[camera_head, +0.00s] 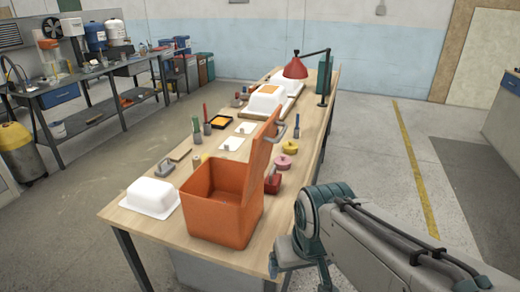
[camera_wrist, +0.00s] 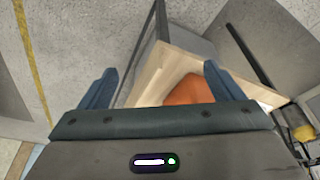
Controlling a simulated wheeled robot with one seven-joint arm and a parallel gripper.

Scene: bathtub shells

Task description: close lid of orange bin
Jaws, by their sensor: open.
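The orange bin (camera_head: 225,212) stands near the front end of the wooden table, its inside visible from above. Its orange lid (camera_head: 263,148) is up, standing steeply at the bin's back right side, with a handle at its upper right. In the wrist view part of the orange bin (camera_wrist: 188,91) shows beyond and between the fingers; whether that part is lid or body I cannot tell. My gripper (camera_wrist: 160,84) is open and empty, apart from the bin. In the head view it is mostly hidden by my arm, right of the table's front end.
A white tub shell (camera_head: 151,197) lies left of the bin. A red container (camera_head: 273,183), a pink roll (camera_head: 283,162) and a yellow roll (camera_head: 290,147) sit right of the lid.

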